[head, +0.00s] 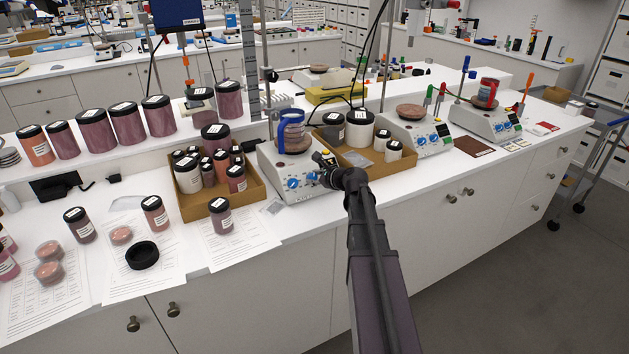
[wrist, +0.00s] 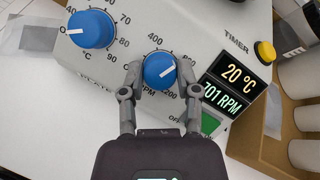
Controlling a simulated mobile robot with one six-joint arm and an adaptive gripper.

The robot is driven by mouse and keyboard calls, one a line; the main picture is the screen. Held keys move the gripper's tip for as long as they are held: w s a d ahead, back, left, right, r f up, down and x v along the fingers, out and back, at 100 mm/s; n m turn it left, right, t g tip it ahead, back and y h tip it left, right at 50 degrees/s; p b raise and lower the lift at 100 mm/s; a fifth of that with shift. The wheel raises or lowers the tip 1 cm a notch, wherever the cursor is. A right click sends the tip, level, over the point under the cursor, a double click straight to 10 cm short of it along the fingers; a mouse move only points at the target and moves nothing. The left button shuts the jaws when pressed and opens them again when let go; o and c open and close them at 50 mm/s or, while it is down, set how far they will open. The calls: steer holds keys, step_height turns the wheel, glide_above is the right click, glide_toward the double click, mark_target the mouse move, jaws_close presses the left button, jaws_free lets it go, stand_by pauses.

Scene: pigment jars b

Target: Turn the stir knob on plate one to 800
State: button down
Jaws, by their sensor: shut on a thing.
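The hotplate stirrer (head: 288,168) nearest my arm stands on the bench, with a blue-handled vessel (head: 291,131) on top. In the wrist view its small blue stir knob (wrist: 160,70), marked RPM, sits right of the larger blue temperature knob (wrist: 91,28). My gripper (wrist: 159,80) is shut on the stir knob, one finger on each side. It also shows at the front panel in the head view (head: 325,176). The knob's white line points to the upper right. The display (wrist: 227,91) reads 20 °C and what looks like 701 RPM. The plate's number is only partly readable.
A cardboard tray of jars (head: 215,207) stands left of the stirrer, and another tray (head: 353,158) with jars is close on its right. Two more stirrers stand farther right, including the middle one (head: 418,134). A yellow timer button (wrist: 265,52) and green switch (wrist: 209,123) are near the gripper.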

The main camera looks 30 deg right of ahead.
steer(key=shift+s+m+t+h+b, duration=0.1)
steer(key=shift+m+t+h+b, duration=0.2)
steer(key=shift+m, duration=0.85)
steer(key=shift+m+t+h, duration=0.1)
steer(key=shift+m+h, duration=0.3)
steer(key=shift+m, duration=0.75)
steer(key=shift+c, duration=1.7)
jaws_free()
steer(key=shift+n, duration=0.4)
